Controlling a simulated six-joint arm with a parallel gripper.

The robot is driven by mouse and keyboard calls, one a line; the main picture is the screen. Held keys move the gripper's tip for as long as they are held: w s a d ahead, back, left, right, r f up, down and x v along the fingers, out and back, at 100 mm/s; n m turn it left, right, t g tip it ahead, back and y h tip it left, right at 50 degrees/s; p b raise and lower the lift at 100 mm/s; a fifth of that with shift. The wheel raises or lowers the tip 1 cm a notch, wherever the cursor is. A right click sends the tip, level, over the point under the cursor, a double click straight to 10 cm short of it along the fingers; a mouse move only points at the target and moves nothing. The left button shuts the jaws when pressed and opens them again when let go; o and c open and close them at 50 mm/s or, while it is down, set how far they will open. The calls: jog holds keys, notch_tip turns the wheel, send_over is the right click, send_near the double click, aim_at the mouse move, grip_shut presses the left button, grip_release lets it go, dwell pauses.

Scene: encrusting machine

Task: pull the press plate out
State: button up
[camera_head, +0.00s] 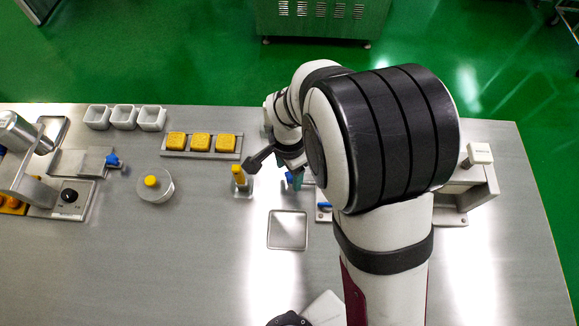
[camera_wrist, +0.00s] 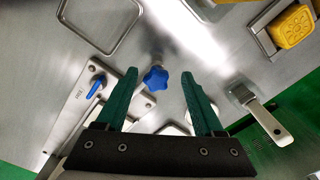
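A blue star-shaped knob (camera_wrist: 155,78) shows in the wrist view, on a short metal stem. I take it to be the press plate's handle; the plate itself is mostly hidden behind my gripper and arm. My gripper (camera_wrist: 160,76) is open, its two green fingers on either side of the knob with gaps to both. I cannot tell how far above the knob the fingertips are. In the head view the knob (camera_head: 290,178) is partly visible beside the green fingers, and my arm covers much of the machine (camera_head: 481,186) at the right.
A blue lever (camera_wrist: 96,88) sits on a metal plate left of the knob. A square tray (camera_head: 288,245) lies in front. The front-left table is clear.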

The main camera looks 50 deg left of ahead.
notch_tip(320, 180, up, 16)
dwell(0.5)
jog(key=shift+d+f, duration=0.1)
jog(key=w+d+r+m, duration=0.1)
jog(key=w+d+r, duration=0.1)
jog(key=d, duration=0.5)
jog(key=w+d+r+m, duration=0.1)
jog(key=w+d, duration=0.1)
jog(key=d, duration=0.6)
jog(key=s+d+f+m+y, duration=0.1)
jog(key=s+d, duration=0.3)
jog(key=d, duration=0.3)
jog(key=s+d+f, duration=0.1)
jog(key=s+d, duration=0.3)
jog(key=d, duration=0.4)
jog(key=shift+s+d+m+y, duration=0.25)
jog(key=shift+s+m+y, duration=0.1)
jog(key=shift+m+y, duration=0.05)
